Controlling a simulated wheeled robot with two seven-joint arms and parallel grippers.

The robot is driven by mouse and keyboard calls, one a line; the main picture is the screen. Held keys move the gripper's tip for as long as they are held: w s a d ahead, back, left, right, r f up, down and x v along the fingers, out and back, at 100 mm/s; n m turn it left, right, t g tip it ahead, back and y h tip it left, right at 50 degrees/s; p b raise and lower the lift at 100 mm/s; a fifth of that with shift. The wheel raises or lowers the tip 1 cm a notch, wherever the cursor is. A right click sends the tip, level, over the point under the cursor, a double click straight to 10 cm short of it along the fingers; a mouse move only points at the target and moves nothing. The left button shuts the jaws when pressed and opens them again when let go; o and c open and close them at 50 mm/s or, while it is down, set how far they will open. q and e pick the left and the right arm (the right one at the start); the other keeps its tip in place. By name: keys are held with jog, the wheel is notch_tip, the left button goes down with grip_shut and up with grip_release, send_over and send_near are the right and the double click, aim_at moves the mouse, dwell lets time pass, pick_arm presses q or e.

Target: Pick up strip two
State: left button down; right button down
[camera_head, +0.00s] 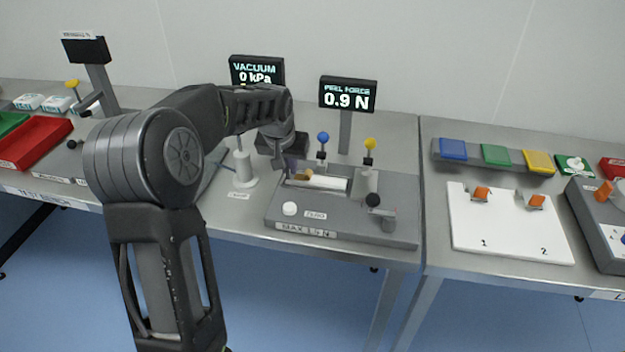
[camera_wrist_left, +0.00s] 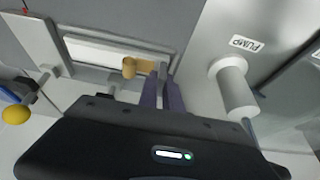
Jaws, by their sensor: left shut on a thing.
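My left gripper (camera_head: 287,166) is low over the left end of the peel tester (camera_head: 390,226). A tan strip with a small rolled tab (camera_head: 303,174) lies at the left end of the tester's white bed. In the left wrist view, the purple-grey fingers (camera_wrist_left: 162,90) are close together at the end of the tan strip (camera_wrist_left: 130,67), shut on it. The fingers hide the gripped end, and no number shows on the strip. My right gripper is not in view.
Blue and yellow knobs stand behind the bed. A white post (camera_head: 243,168) stands just left of the tester. A white board (camera_head: 505,240) marked 1 and 2, with two orange pieces, lies on the right table.

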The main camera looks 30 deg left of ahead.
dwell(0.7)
pick_arm(q)
notch_tip(320, 180, up, 10)
jog(key=shift+r+b, duration=0.1)
jog(key=shift+b, duration=0.4)
dwell(0.5)
